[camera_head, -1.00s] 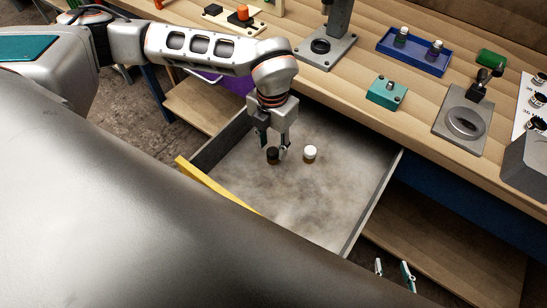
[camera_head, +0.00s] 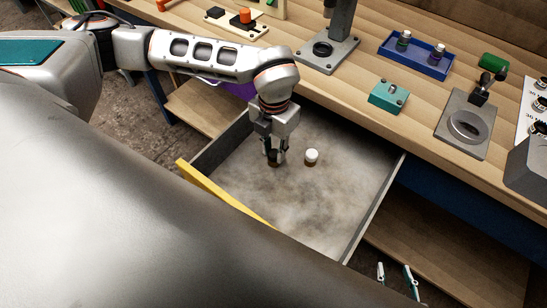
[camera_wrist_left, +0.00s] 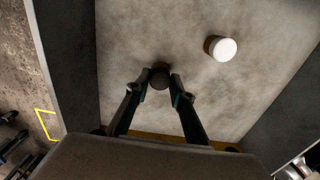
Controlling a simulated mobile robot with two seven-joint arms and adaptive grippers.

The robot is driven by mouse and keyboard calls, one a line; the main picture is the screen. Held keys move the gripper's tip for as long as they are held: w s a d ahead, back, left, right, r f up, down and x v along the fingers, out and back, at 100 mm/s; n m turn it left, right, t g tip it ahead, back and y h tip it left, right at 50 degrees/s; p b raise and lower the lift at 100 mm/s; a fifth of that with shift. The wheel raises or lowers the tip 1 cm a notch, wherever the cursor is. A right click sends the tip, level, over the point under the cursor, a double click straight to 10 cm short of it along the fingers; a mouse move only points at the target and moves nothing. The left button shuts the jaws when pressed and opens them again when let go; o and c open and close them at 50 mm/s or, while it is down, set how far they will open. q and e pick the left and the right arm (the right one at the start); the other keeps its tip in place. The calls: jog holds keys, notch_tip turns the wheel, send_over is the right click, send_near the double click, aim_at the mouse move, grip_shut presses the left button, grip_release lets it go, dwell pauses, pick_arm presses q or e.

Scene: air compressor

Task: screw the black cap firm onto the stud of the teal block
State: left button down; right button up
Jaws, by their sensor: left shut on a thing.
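The black cap (camera_head: 274,161) stands in the open drawer, with a brownish part under its dark top. It also shows as a dark round top in the left wrist view (camera_wrist_left: 160,75). My left gripper (camera_head: 275,155) points down into the drawer and is shut on the black cap, one finger on each side. The fingertips (camera_wrist_left: 160,88) hide part of its sides. The teal block (camera_head: 388,98) sits on the bench near its front edge, with a small stud (camera_head: 393,88) on top. My right gripper (camera_head: 396,275) is low at the bottom right, its two fingertips apart and empty.
A white-topped piece (camera_head: 311,157) with a brown base stands right of the black cap in the drawer (camera_head: 375,213); it also shows in the wrist view (camera_wrist_left: 221,48). A blue tray (camera_head: 410,62) holds two small bottles. A grey fixture (camera_head: 463,125) stands right of the teal block.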

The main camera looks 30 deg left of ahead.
aim_at(274, 153)
pick_arm(q)
jog(key=shift+r+p, duration=1.8)
jog(key=shift+r, duration=0.95)
pick_arm(e)
jog(key=r, duration=0.2)
jog(key=w+r, duration=0.1)
jog(key=r, duration=0.2)
jog(key=shift+f, duration=0.1)
